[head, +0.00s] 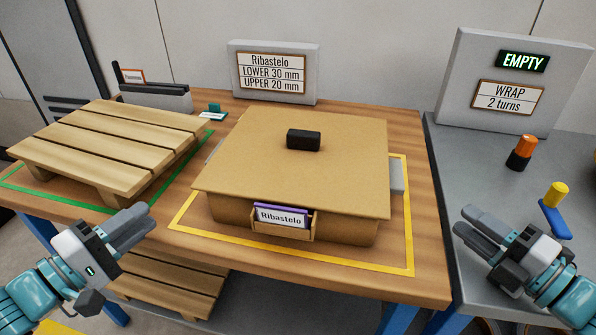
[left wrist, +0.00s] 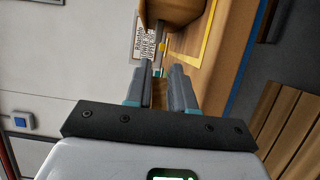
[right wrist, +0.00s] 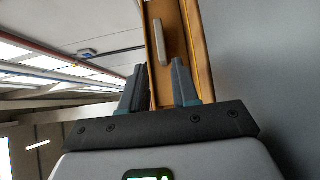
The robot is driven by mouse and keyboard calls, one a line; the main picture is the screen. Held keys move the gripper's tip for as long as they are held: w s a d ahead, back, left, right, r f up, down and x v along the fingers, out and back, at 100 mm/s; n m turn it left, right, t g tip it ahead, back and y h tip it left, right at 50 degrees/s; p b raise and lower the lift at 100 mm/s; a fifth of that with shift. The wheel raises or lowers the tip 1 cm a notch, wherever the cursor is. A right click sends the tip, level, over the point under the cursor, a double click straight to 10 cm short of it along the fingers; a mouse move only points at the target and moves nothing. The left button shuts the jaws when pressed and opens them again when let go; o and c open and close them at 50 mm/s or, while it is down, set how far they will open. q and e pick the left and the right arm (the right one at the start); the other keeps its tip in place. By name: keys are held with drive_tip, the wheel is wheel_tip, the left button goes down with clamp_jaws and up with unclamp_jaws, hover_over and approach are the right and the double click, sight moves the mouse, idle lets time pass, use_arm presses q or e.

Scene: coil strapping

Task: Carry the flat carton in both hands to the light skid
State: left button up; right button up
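The flat carton (head: 310,140), a wide brown box with an overhanging lid, sits on the wooden table inside a yellow outline. A black block (head: 304,140) is on its lid, and a grey grip (head: 397,176) shows on its right side. A slatted wooden skid (head: 105,150) lies in a green outline to the left; I see no "light" marking on it. My left gripper (head: 140,226) is open and empty, in front of the carton's left side. My right gripper (head: 462,226) is open and empty, right of the carton. The right wrist view shows the carton's side grip (right wrist: 159,42).
A card holder (head: 282,220) reading "Ribastelo" is on the carton's front. A sign (head: 272,73) stands behind it. Another slatted skid (head: 165,283) lies below the table. The grey bench at right holds an "EMPTY" panel (head: 514,85), an orange-topped post (head: 522,152) and a yellow knob (head: 556,194).

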sight(401, 170)
use_arm(q)
drive_tip(key=shift+s+d+r, duration=0.1)
drive_tip(key=shift+s, duration=0.1)
use_arm(e)
drive_tip(key=shift+s+d+r, duration=0.1)
drive_tip(key=shift+s, duration=0.1)
